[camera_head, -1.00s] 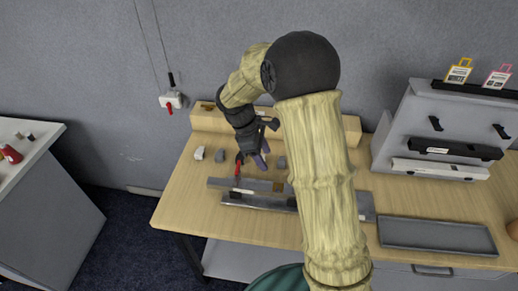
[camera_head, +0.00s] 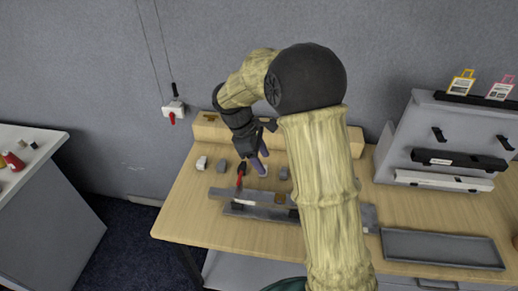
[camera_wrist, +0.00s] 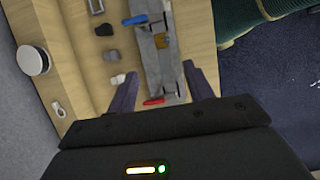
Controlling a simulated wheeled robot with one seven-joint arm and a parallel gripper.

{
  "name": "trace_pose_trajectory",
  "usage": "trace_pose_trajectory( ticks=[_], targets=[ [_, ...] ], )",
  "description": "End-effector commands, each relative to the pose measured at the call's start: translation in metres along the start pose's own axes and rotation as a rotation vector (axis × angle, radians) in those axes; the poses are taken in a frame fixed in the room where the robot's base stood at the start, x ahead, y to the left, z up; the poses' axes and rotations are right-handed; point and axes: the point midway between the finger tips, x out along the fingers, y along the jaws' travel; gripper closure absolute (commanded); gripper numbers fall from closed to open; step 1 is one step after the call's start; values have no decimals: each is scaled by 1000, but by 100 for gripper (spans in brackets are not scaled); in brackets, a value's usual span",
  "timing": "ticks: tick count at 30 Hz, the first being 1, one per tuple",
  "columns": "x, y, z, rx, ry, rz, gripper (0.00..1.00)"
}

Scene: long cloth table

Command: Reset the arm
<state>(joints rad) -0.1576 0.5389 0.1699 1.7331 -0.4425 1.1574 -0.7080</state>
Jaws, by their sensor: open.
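My gripper (camera_head: 262,156) hangs from my bent arm above the wooden table (camera_head: 190,222), near its back left part. It is open, with two dark purple fingers. In the wrist view my gripper (camera_wrist: 160,86) shows its fingers spread apart with nothing held between them. A grey metal rail (camera_wrist: 152,60) on the table lies beyond the fingertips. A red-handled tool (camera_head: 241,172) lies by the left part of the rails. My upper arm hides the middle of the table.
Small grey and white blocks (camera_head: 201,163) sit behind the rails. A grey tray (camera_head: 440,250) lies at the right front. A grey stand (camera_head: 408,140) with black and white bars rises at the back right. A wooden block (camera_head: 209,127) runs along the wall.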

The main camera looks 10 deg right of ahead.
Motion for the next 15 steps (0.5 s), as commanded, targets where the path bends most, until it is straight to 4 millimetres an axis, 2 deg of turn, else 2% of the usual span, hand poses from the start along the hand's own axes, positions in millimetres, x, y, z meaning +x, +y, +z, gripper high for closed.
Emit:
trace_pose_trajectory(
  ticks=[8,11,15],
  targets=[
    [1,-4,4,30,15,-2,48],
    [4,-14,14,114,58,-4,48],
    [12,-40,33,332,164,-15,48]
  ],
)
